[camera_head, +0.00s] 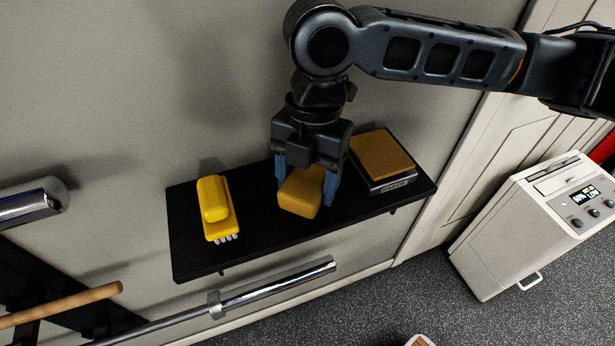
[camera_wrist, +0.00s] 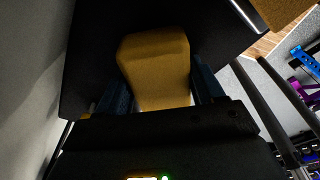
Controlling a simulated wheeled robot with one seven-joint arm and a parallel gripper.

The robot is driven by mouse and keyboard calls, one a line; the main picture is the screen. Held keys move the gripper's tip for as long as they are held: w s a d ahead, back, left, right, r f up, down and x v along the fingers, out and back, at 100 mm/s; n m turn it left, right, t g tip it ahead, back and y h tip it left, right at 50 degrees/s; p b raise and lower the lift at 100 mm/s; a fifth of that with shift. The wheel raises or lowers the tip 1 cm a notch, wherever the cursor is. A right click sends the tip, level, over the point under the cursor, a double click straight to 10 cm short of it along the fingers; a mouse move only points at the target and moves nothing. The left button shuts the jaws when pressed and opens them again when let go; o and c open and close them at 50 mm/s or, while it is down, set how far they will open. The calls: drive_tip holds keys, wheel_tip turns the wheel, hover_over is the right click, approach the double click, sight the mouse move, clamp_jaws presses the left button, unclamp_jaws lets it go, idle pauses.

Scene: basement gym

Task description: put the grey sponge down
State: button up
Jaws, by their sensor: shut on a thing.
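My gripper (camera_head: 306,188) points down over a black wall shelf (camera_head: 255,222) and is shut on a mustard-yellow sponge block (camera_head: 300,196). The blue fingers press on two opposite sides of the block. I see no grey sponge; the held block looks yellow. In the wrist view the same sponge (camera_wrist: 155,65) sits between the fingers, with the dark shelf (camera_wrist: 92,65) behind it. The block is at or just above the shelf's middle; I cannot tell whether it touches.
A yellow brush (camera_head: 214,207) with white bristles lies on the shelf's left part. A dark, flat box with a mustard top (camera_head: 382,155) stands on its right. Bare shelf shows on both sides of the block. A chrome bar (camera_head: 275,287) runs below the front edge. A white appliance (camera_head: 535,225) stands right.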

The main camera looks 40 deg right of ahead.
sight(313, 168)
drive_tip(key=shift+f, duration=0.5)
drive_tip(key=o, duration=1.1)
drive_tip(key=shift+f, duration=0.25)
wheel_tip(313, 168, up, 14)
drive_tip(key=d, duration=0.1)
drive_tip(key=shift+w+d+f, duration=0.2)
drive_tip(key=shift+w+d, duration=0.15)
drive_tip(key=shift+w, duration=0.1)
